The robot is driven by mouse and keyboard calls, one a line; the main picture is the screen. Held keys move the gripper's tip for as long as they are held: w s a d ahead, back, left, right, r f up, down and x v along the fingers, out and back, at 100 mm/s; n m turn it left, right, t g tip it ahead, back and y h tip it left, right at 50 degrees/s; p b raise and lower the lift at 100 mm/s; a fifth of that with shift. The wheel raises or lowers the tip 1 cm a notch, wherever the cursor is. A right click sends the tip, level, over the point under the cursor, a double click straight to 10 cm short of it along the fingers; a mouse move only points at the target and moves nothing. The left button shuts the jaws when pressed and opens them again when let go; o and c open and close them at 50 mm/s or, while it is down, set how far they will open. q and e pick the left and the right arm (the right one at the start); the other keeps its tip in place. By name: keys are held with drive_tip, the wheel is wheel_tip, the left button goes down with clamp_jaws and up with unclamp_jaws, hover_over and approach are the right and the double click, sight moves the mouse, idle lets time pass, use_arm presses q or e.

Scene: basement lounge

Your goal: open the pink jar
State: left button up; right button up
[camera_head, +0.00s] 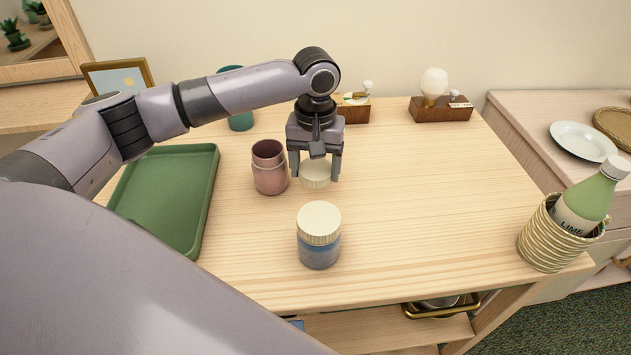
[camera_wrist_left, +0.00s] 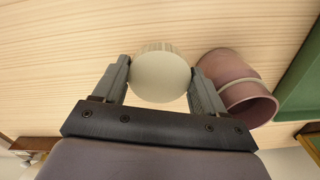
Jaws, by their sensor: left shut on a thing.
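The pink jar (camera_head: 269,168) stands upright on the wooden table with its mouth open and no lid on it. Its open rim also shows in the left wrist view (camera_wrist_left: 248,88). My left gripper (camera_head: 315,173) is just right of the jar, pointing down, with its fingers shut on a round cream lid (camera_head: 315,181). In the left wrist view the lid (camera_wrist_left: 160,77) sits between both fingers, beside the jar. The lid is at or close to the tabletop; I cannot tell whether it touches. My right gripper is not in view.
A blue jar with a cream lid (camera_head: 319,232) stands in front of the gripper. A green tray (camera_head: 204,200) lies at left. A teal jar (camera_head: 241,121) is behind my arm. A woven basket with a lime bottle (camera_head: 590,199) stands at right. The table's right middle is clear.

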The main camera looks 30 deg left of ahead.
sight(316, 193)
use_arm(q)
drive_tip(key=shift+f, duration=2.15)
drive_tip(key=o, duration=0.9)
drive_tip(key=shift+f, duration=0.1)
wheel_tip(316, 193, up, 12)
drive_tip(key=shift+r, duration=0.15)
